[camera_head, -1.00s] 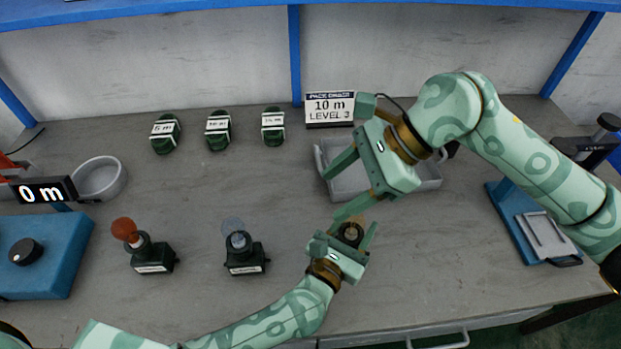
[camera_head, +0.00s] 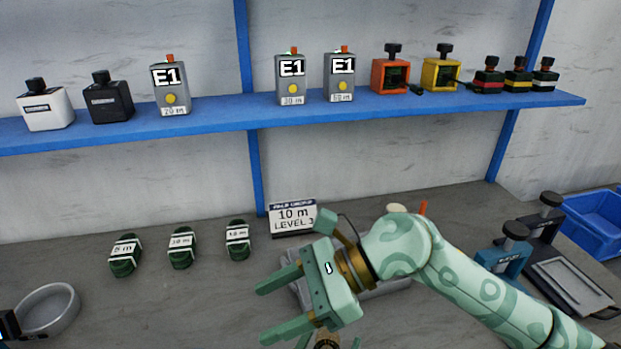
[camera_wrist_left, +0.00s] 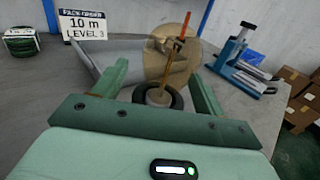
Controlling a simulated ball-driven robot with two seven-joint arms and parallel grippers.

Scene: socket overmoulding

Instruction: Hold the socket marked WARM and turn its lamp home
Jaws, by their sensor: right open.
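In the left wrist view a black socket (camera_wrist_left: 177,101) stands between the fingers of my left gripper (camera_wrist_left: 158,88). A tan, see-through lamp (camera_wrist_left: 155,63) rises from its collar; how far it is seated I cannot tell. The socket's label is not in sight, and whether the fingers press on its body is hidden. In the head view only a dark brown top (camera_head: 326,342), apparently the same lamp and socket, shows at the bottom edge. My right gripper (camera_head: 262,312) is open and empty, up and beside it, its fingers pointing left.
A grey tray (camera_head: 292,290) lies behind my right gripper. Several green coils (camera_head: 181,247) and a "10 m LEVEL 3" sign (camera_head: 293,217) stand at the back. A blue shelf (camera_head: 215,122) carries boxes above. A grey ring dish (camera_head: 48,310) sits at left, blue-black clamps (camera_head: 512,250) at right.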

